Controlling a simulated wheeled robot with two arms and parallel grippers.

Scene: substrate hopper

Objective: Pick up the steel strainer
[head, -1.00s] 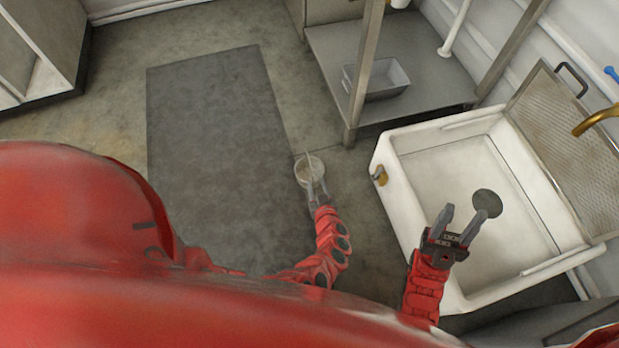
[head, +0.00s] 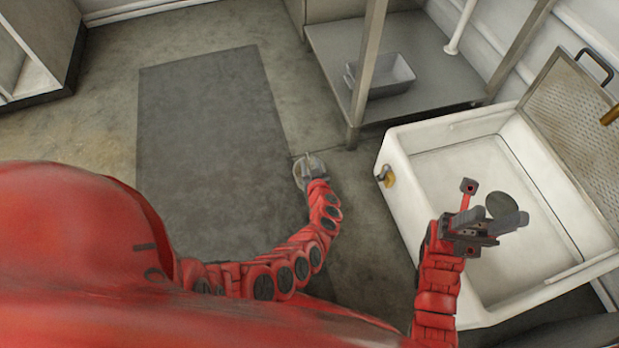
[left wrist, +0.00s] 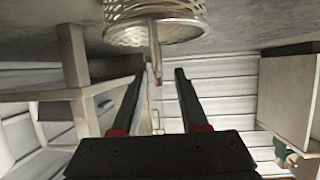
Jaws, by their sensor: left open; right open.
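The steel strainer (head: 318,164) is small in the head view, on or just above the floor by the dark mat's right edge; its support is hidden. In the left wrist view its perforated round basket (left wrist: 155,14) fills the top edge, partly cut off. A thin handle (left wrist: 155,50) sticks out from it toward the space between my fingers. My left gripper (head: 308,167) overlaps the strainer in the head view. Its open fingers (left wrist: 159,76) show apart in the left wrist view, not closed on anything. My right gripper (head: 496,217) is open and empty above the sink.
A steel shelf table (head: 430,75) holding a grey pan (head: 380,78) stands behind. A dark mat (head: 210,130) covers clear floor at left.

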